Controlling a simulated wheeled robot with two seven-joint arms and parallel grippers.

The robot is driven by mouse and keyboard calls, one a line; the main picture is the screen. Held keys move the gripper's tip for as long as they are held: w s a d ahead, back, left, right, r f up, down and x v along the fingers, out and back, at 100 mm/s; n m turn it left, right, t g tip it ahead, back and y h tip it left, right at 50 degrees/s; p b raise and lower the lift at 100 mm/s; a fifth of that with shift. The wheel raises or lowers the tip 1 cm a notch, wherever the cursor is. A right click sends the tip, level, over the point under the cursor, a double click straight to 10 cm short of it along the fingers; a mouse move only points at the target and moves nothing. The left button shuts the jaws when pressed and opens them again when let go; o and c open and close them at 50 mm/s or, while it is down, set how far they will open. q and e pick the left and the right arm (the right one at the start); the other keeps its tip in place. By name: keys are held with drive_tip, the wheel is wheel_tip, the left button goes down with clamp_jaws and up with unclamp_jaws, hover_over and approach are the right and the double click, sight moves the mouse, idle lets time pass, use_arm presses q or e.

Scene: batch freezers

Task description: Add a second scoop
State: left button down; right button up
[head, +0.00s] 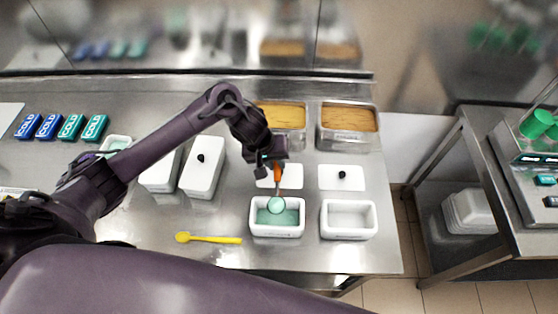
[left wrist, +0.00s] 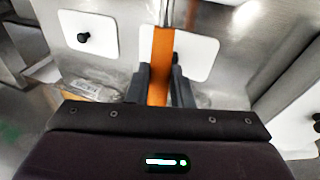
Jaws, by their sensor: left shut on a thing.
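My left gripper (head: 276,163) is shut on the orange handle of a scoop (head: 278,176), which points down. In the left wrist view the orange handle (left wrist: 160,62) stands between the two dark fingers. The scoop's round pale green head (head: 275,205) is over or in a white tub (head: 277,233) that holds green ice cream (head: 289,217). I cannot tell whether the head touches the ice cream. A second white tub (head: 348,234) to its right looks empty. My right gripper is not in view.
White lids with black knobs (head: 341,178) lie behind the tubs, before two metal pans of tan contents (head: 348,118). A yellow spoon (head: 209,238) lies front left. Closed white containers (head: 203,168) stand left, blue and green COLD packs (head: 48,126) farther left. The counter's right front is clear.

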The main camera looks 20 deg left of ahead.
use_arm(q)
drive_tip(key=f+t+h+b, duration=0.1)
drive_tip(key=h+b, duration=0.2)
drive_tip(key=h, duration=0.1)
drive_tip(key=a+t+h+b, duration=0.1)
drive_tip(key=h+b, duration=0.2)
drive_tip(key=a+f+t+h+b, duration=0.1)
drive_tip(key=t+h+b, duration=0.1)
drive_tip(key=h+b, duration=0.2)
drive_tip(key=shift+s+a+f+n+h, duration=0.25)
drive_tip(key=shift+s+f+n+h, duration=0.05)
drive_tip(key=shift+f+n, duration=0.1)
drive_tip(key=shift+r, duration=0.1)
idle(1.1)
